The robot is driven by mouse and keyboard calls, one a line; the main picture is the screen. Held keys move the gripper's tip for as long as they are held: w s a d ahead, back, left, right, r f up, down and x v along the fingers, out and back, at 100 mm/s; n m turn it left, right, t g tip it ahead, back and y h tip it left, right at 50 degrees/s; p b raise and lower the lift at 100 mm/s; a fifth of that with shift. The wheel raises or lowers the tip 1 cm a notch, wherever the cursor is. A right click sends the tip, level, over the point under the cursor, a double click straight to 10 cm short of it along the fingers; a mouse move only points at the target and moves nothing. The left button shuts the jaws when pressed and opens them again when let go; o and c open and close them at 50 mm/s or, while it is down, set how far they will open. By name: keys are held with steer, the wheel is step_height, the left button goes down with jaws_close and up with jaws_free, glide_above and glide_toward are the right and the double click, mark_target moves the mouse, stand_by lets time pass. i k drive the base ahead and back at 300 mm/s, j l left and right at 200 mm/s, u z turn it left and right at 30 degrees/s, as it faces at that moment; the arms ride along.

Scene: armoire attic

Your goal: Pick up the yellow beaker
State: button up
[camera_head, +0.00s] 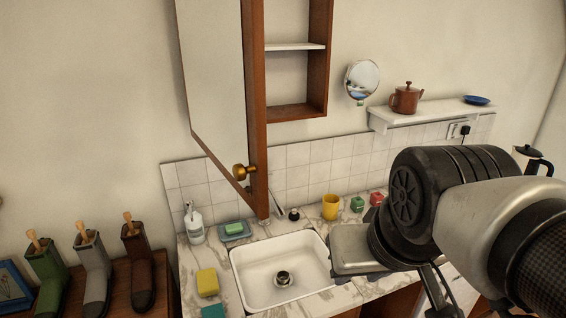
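The yellow beaker (330,206) stands upright on the marble counter, behind the right rear corner of the sink. My gripper (350,262) is at the right of the sink, in front of the beaker and a little to its right. The gripper body is seen from behind and above, and its fingertips are largely hidden, so I cannot tell whether it is open. The beaker looks apart from it.
The white sink (262,262) lies in front. An open mirrored cabinet door (255,120) hangs above the counter's left part. A shelf (425,116) holds a brown teapot (405,99).

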mark_target(330, 208)
steer(key=i+l+u, duration=0.15)
steer(key=l+u, duration=0.3)
steer(key=l, duration=0.85)
steer(key=k+l+u, duration=0.1)
steer(key=l+u, duration=0.35)
steer(key=l, duration=0.8)
